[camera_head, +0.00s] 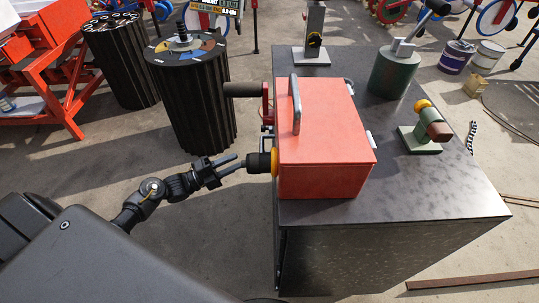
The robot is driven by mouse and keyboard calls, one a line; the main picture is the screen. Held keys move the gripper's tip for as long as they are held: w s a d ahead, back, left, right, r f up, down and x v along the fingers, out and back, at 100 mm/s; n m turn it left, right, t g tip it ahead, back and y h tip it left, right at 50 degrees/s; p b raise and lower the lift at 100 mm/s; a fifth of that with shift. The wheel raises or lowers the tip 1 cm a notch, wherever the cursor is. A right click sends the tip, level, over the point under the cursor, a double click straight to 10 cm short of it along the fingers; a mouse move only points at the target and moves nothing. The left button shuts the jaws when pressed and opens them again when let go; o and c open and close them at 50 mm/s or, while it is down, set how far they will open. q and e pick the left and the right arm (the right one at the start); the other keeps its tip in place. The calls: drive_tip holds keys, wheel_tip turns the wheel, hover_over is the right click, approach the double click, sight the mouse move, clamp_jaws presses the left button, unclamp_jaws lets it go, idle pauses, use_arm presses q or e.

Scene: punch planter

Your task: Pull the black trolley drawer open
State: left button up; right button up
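The black trolley (450,197) stands at the right with a dark, smooth top and a speckled dark side toward me. No drawer front or drawer handle can be made out; the trolley's left side is mostly hidden by the view angle and the red box. My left gripper (239,161) reaches in from the left, beside the trolley's left edge. Its two fingers look slightly apart with nothing between them. They point at a black cylinder with a yellow ring (262,162) on the red box's left side; contact cannot be told. My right gripper is not in view.
A red box (325,135) with a grey handle sits on the trolley. A green can (393,75), a small green-and-yellow device (426,130) and a grey stand (312,55) are also on top. A black ribbed drum (193,112) stands left. Floor near my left arm is clear.

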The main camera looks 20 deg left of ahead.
sight(261, 148)
use_arm(q)
drive_tip(key=x, duration=1.1)
drive_tip(key=shift+c, duration=0.4)
drive_tip(key=shift+s+a, duration=0.1)
clamp_jaws()
